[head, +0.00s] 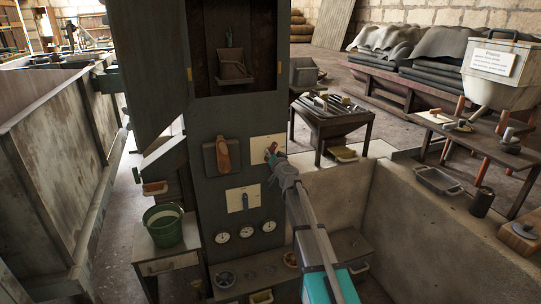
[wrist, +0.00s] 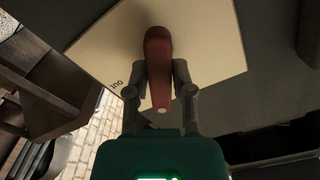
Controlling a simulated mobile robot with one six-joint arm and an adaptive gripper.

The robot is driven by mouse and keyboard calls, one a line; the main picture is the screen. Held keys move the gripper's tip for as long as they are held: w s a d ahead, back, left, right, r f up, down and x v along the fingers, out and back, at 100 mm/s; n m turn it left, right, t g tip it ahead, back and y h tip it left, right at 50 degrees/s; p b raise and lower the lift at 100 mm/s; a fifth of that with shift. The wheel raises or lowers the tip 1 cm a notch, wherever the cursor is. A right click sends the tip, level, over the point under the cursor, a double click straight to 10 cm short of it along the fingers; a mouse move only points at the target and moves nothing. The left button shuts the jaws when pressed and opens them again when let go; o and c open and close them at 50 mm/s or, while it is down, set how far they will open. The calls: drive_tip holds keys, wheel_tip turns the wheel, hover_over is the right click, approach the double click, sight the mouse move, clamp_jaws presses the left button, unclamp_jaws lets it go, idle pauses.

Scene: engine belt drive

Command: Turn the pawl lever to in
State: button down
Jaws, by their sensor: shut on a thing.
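A red lever (wrist: 158,60) is mounted on a cream plate (wrist: 210,40), which carries a small dark marking that seems to read "out" upside down near its lower left edge. My gripper (wrist: 159,78) is shut on this lever, one finger on each side of it. In the head view my gripper (head: 274,161) reaches the right part of the upper cream plate (head: 259,147) on the dark cabinet and hides part of the lever. No name for the lever is legible, so I cannot tell from lettering that it is the pawl lever.
A second cream plate (head: 236,203) with a small blue lever sits just below on the cabinet. Three round gauges (head: 245,231) are under it. A brown handled part (head: 223,154) is to the left. A concrete wall (head: 440,235) stands to the right.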

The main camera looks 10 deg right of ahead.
drive_tip(key=n, duration=0.5)
drive_tip(key=shift+w+d+n, duration=0.1)
drive_tip(key=shift+d+n, duration=0.05)
drive_tip(key=shift+n, duration=0.25)
drive_tip(key=c, duration=0.5)
unclamp_jaws()
drive_tip(key=shift+s, duration=0.2)
drive_tip(key=s, duration=0.4)
drive_tip(key=s+d, duration=0.1)
drive_tip(key=s, duration=0.2)
drive_tip(key=s+d, duration=0.1)
drive_tip(key=s, duration=0.3)
drive_tip(key=shift+s, duration=0.3)
